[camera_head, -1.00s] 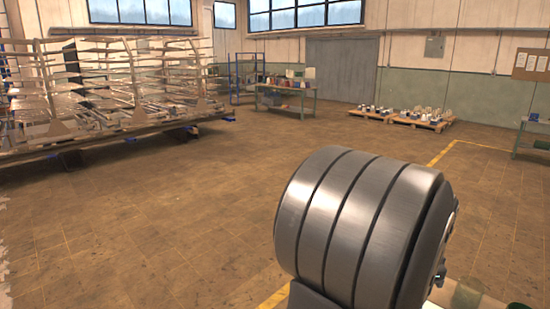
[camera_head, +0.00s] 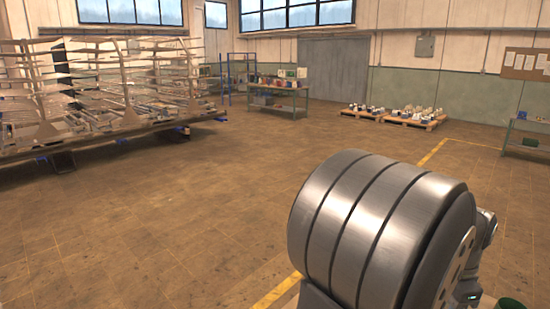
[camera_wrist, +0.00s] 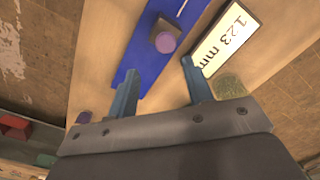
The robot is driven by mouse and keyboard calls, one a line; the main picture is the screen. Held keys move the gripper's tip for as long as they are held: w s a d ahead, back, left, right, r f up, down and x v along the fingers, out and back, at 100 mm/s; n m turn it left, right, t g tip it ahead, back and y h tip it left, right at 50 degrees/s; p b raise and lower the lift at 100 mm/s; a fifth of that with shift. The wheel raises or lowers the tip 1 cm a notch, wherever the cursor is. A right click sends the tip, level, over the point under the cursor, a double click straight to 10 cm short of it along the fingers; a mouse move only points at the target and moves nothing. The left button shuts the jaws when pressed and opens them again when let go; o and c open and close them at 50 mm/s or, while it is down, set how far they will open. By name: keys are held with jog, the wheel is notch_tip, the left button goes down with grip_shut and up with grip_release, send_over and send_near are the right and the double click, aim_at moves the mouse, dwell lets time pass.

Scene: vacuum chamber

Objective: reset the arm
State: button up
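My gripper (camera_wrist: 160,82) shows in the wrist view with its two blue-grey fingers wide apart and nothing between them. It is over a light wooden-looking surface (camera_wrist: 103,62). Beyond the fingertips lies a blue strip (camera_wrist: 143,62) with a dark block with a purple face (camera_wrist: 164,38) on it. A sign reading "123 mm" (camera_wrist: 226,38) is just right of the right finger. In the head view a large brushed-metal cylinder with dark grooves (camera_head: 365,225) fills the lower right. A grey arm link, likely mine (camera_head: 484,235), shows behind its right side. My gripper is not visible there.
The head view shows a loaded rack (camera_head: 95,95) at left, a workbench (camera_head: 275,95), pallets (camera_head: 413,118) and open floor.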

notch_tip(320, 180, up, 12)
jog(key=s+a+n+t+h, duration=0.1)
jog(key=a+n, duration=0.2)
jog(key=a, duration=0.7)
jog(key=shift+s+f+n, duration=0.15)
jog(key=shift+f+n, duration=0.15)
jog(key=shift+f, duration=0.15)
jog(key=s+a+f+n+t, duration=0.2)
jog(key=s+a+f+n, duration=0.2)
jog(key=a+f, duration=0.3)
jog(key=s+a+f+n+t+h, duration=0.1)
jog(key=s+a+f+n+t, duration=0.1)
jog(key=s+a+f+n, duration=0.3)
jog(key=s+a+f, duration=0.1)
jog(key=a+f, duration=0.2)
jog(key=a, duration=0.4)
jog(key=shift+s+a+n, duration=0.15)
jog(key=shift+s+n, duration=0.15)
jog(key=shift+s, duration=0.05)
jog(key=shift+r, duration=0.1)
